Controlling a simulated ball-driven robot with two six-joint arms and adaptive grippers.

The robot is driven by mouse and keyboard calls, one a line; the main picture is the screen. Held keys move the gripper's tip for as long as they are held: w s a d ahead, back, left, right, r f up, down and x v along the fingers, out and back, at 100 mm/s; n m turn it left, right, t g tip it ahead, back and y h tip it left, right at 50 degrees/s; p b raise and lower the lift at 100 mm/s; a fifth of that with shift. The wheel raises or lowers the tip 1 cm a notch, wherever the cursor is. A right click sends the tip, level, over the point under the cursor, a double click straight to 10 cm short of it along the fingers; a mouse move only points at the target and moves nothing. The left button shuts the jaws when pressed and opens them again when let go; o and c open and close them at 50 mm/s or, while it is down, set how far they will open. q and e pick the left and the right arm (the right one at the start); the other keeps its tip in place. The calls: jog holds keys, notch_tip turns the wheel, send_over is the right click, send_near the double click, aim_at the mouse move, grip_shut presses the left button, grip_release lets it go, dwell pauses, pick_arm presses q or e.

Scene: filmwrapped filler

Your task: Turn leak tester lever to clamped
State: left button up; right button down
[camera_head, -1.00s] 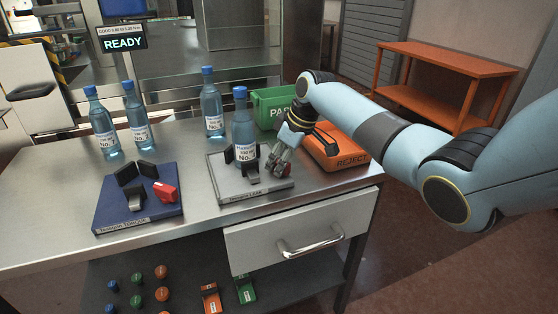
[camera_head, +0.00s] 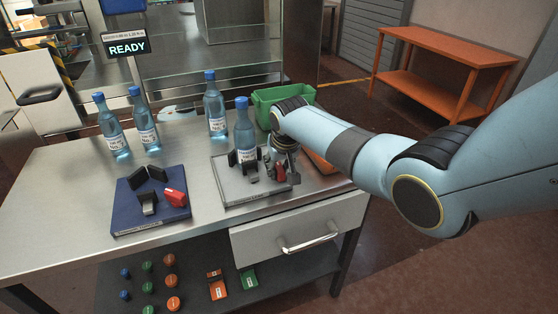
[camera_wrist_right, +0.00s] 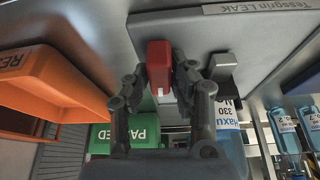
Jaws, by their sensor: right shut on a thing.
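The leak tester is a grey plate (camera_head: 240,194) with black cradle jaws and a red lever (camera_head: 278,172) at its right side. A blue-capped bottle (camera_head: 245,132) stands upright in the cradle. My right gripper (camera_head: 283,164) is at the lever, partly hidden by my own wrist in the head view. In the right wrist view, the two fingers of that gripper (camera_wrist_right: 163,78) are closed on the red lever (camera_wrist_right: 158,56) from both sides. The plate (camera_wrist_right: 225,25) with its LEAK label is at the top there. My left gripper is not in view.
A blue tester plate (camera_head: 150,211) with another red lever (camera_head: 175,186) stands to the left. Several bottles stand behind. A green PASSED bin (camera_head: 268,96) and an orange REJECT bin (camera_wrist_right: 50,85) lie close to my right gripper. The table's front left is clear.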

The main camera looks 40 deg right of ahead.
jog(key=shift+m+h, duration=0.4)
jog(key=shift+m, duration=0.6)
jog(key=shift+w+m+g+h, duration=0.1)
jog(key=shift+m+g+h, duration=0.2)
jog(key=shift+m, duration=0.6)
jog(key=m+g+h+b, duration=0.1)
jog(key=m, duration=0.3)
jog(key=c, duration=1.2)
grip_release()
jog(key=shift+o, duration=0.2)
jog(key=v, duration=1.2)
jog(key=shift+w, duration=0.1)
